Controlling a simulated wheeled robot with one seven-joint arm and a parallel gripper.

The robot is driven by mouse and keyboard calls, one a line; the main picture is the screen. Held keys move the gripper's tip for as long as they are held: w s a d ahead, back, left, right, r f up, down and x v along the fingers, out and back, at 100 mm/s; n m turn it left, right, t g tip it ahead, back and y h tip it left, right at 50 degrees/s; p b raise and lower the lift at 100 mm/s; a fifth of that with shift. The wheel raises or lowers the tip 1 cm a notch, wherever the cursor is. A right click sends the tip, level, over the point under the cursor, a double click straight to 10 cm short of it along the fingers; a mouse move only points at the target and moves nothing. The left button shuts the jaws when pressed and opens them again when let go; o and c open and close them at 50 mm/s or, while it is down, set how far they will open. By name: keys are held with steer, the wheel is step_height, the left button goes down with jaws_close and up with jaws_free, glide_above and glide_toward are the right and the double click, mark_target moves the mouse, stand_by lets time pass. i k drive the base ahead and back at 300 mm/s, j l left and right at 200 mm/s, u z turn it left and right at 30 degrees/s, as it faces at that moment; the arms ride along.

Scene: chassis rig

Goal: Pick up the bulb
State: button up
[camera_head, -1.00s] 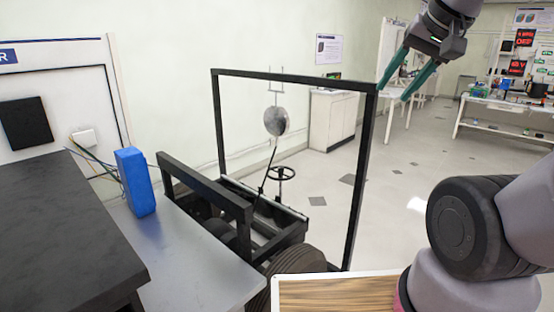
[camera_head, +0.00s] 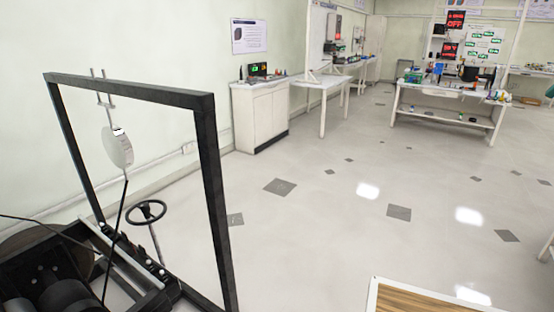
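No bulb can be made out for certain. A pale, rounded, lamp-like piece (camera_head: 117,150) hangs from the top bar of the black chassis frame (camera_head: 212,190) at the left; I cannot tell whether it is or holds the bulb. A dark cable runs down from it. My gripper is not recognisable in the current view. A small teal shape is cut off by the right edge, and I cannot tell what it is.
A steering wheel (camera_head: 147,212) stands inside the chassis. A white cabinet (camera_head: 262,117) and a white table (camera_head: 322,84) are along the back wall. A cluttered workbench (camera_head: 450,92) is at the back right. A wood-topped surface (camera_head: 430,298) is at the bottom right. Open floor lies between.

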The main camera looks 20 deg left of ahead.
mark_target(103, 227)
steer(key=i+l+z, duration=0.2)
steer(key=i, duration=1.55)
steer(key=i+u, duration=0.85)
steer(key=i+j+u, duration=0.15)
steer(key=u, duration=0.3)
steer(key=i+u, duration=0.6)
steer(key=u, duration=0.35)
steer(key=i+u, duration=0.25)
steer(key=u, duration=0.2)
steer(key=i+u, duration=0.45)
steer(key=i+l+u, duration=0.2)
steer(key=i+u, duration=0.25)
steer(key=i+l+u, duration=0.3)
steer(key=u, duration=0.15)
steer(key=i+l+u, duration=0.3)
steer(key=l+u, duration=0.15)
steer(key=i+l+u, duration=0.25)
steer(key=l, duration=0.3)
steer(key=i+l+u, duration=0.15)
steer(key=l, duration=0.15)
steer(key=k+l+u, duration=0.1)
steer(key=l, duration=0.2)
steer(key=k+l+u, duration=0.1)
steer(key=l, duration=0.2)
steer(key=k+l+u, duration=0.1)
steer(key=l+u, duration=0.1)
steer(key=l, duration=0.15)
steer(key=i, duration=0.05)
